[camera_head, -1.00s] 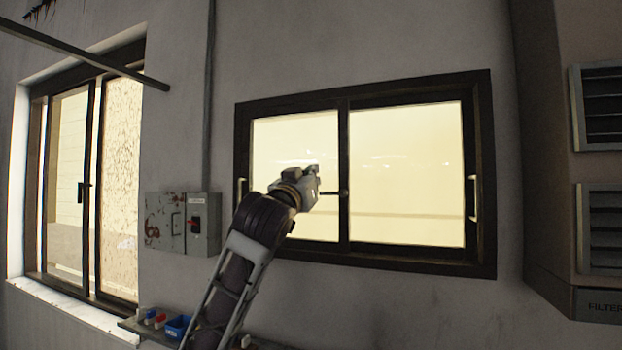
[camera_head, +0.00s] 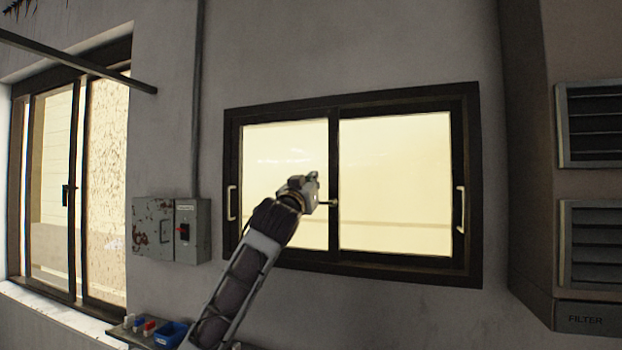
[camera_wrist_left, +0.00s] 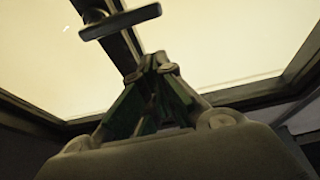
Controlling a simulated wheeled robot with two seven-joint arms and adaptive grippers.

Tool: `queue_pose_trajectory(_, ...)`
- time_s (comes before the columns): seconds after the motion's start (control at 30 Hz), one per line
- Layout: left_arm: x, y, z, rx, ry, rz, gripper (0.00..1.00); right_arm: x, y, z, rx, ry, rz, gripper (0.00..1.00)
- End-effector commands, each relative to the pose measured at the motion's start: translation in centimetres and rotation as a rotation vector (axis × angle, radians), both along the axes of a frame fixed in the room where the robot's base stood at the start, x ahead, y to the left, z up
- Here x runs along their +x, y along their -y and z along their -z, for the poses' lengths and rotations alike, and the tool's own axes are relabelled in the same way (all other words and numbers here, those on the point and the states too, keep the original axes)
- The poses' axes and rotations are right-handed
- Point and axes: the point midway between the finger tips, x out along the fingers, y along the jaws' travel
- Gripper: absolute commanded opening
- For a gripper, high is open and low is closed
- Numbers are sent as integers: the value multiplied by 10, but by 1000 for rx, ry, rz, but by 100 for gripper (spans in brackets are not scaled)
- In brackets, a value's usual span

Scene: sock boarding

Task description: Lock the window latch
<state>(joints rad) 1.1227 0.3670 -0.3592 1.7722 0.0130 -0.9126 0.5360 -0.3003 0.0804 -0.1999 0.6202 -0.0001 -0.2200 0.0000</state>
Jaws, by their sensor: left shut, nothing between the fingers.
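The window (camera_head: 395,272) has a dark frame and two bright panes with a dark upright between them. The latch (camera_head: 331,203), a short handle on that upright at mid-height, shows just right of my left gripper (camera_head: 314,182). In the left wrist view the latch (camera_wrist_left: 120,21) is a dark bar lying crosswise, slightly tilted, at the top. My left gripper is shut and empty, its fingertips (camera_wrist_left: 158,63) below the bar in that picture and seemingly apart from it. In the head view my gripper hides part of the left pane and perhaps the latch's left end. My right gripper is out of view.
Pale pull handles (camera_head: 232,203) stand at both sides of the window. A grey switch box (camera_head: 192,232) is on the wall to the left, above a shelf with a blue bin (camera_head: 171,335). A vented cabinet (camera_head: 540,215) juts out at the right. Another window (camera_head: 75,185) is far left.

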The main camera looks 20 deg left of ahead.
Motion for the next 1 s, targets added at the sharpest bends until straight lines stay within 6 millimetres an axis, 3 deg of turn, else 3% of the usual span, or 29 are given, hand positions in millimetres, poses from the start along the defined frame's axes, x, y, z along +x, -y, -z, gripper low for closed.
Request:
queue_pose_trajectory(0.4, -1, 0, 25, 1, 1, 0, 0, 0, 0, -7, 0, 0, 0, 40)
queue_pose_trajectory(1.0, -1, 1, 29, -4, 1, 0, 0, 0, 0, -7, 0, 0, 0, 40)
